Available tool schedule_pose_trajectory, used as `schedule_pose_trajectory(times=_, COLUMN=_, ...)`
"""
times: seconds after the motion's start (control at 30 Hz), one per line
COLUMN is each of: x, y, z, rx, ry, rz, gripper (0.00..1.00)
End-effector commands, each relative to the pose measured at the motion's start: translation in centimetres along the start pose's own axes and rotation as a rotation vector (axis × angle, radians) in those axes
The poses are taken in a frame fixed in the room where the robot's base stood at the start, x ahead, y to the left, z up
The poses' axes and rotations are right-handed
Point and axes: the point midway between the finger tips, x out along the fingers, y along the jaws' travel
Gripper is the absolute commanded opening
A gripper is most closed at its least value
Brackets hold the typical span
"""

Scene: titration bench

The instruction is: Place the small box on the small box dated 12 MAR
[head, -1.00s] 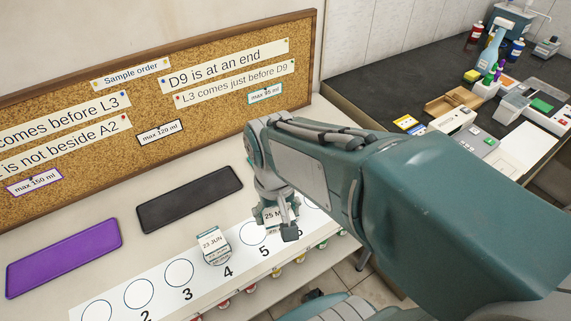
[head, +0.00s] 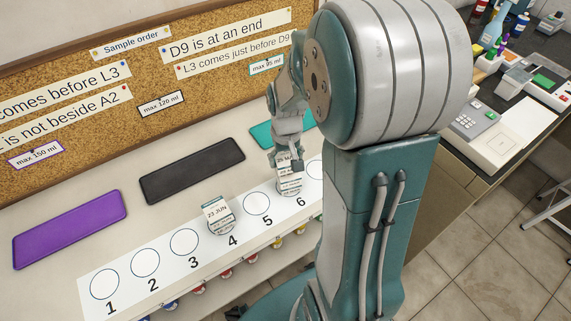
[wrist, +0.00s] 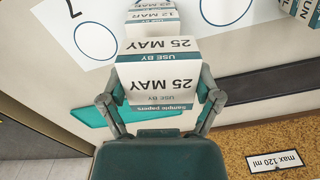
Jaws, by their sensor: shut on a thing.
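My gripper (wrist: 158,100) is shut on a small white and teal box dated 25 MAY (wrist: 158,68), one finger on each side. In the head view my gripper (head: 285,160) and the held box are small and partly covered by its fingers. The small box dated 12 MAR (wrist: 151,18) shows just beyond the held box in the wrist view, partly hidden by it. In the head view a box (head: 288,184) stands on the strip at circle 6, directly below the held one. I cannot tell whether the two boxes touch.
A box dated 23 JUN (head: 218,212) stands at circle 4 of the numbered white strip (head: 128,286). Circles 1, 2, 3 (head: 184,242) and 5 (head: 257,203) are bare. Purple (head: 70,228), black (head: 192,168) and teal (head: 262,135) mats lie behind, before the corkboard (head: 60,100).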

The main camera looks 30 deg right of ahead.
Motion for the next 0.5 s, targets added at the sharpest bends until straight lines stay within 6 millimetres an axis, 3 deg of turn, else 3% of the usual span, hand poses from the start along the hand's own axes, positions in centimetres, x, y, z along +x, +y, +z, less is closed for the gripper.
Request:
schedule_pose_trajectory(times=0.2, x=3.1, y=0.2, z=-0.2, rx=0.0, ry=-0.004, rz=-0.002, gripper=0.34)
schedule_pose_trajectory(times=0.5, x=3.4, y=0.1, z=-0.2, rx=0.0, ry=-0.001, rz=0.0, gripper=0.34)
